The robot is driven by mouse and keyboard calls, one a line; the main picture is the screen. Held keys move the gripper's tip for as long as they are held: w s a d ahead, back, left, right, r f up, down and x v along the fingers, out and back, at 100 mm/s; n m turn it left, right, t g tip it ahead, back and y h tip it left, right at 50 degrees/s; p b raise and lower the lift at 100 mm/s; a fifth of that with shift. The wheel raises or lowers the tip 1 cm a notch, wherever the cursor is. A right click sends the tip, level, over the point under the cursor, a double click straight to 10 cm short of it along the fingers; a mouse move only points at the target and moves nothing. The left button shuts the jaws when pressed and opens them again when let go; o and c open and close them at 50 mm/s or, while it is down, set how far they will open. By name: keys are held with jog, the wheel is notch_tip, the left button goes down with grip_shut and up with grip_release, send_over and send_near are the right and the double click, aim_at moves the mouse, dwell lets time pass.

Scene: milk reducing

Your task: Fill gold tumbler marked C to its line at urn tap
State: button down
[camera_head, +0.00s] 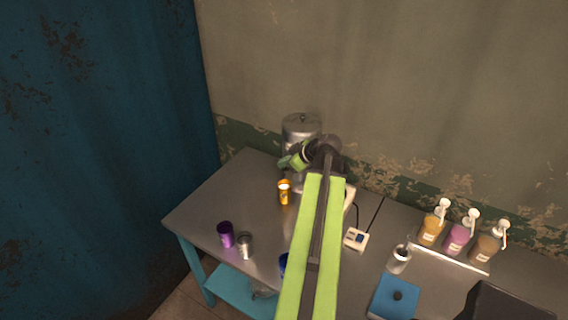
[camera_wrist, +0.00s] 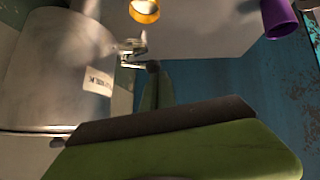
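The gold tumbler (camera_head: 284,197) stands upright on the metal table in front of the urn (camera_head: 301,126) in the head view. Its mouth looks pale and bright; its letter, line and fill level are not readable. In the wrist view the tumbler (camera_wrist: 145,12) is cut off at the top edge. There the urn (camera_wrist: 50,75) is at left, with a small label and a metal tap (camera_wrist: 135,50). My gripper (camera_head: 288,162) is beside the urn's front, above the tumbler. In the wrist view one green finger's tip is at the tap's dark knob; contact and jaw gap are unclear.
A purple tumbler (camera_head: 225,234) and a silver tumbler (camera_head: 245,246) stand front left. A blue cup (camera_head: 284,264) is partly behind my arm. A white device (camera_head: 355,239), a small metal cup (camera_head: 399,259) and pump bottles (camera_head: 458,236) are to the right.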

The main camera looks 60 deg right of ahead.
jog(key=shift+r, duration=0.15)
jog(key=w+d+r+p+v, duration=0.1)
jog(key=w+r+p+v, duration=0.1)
jog(key=p+v, duration=0.8)
jog(key=v, duration=0.3)
jog(key=shift+d+p, duration=0.3)
jog(key=shift+p, duration=0.05)
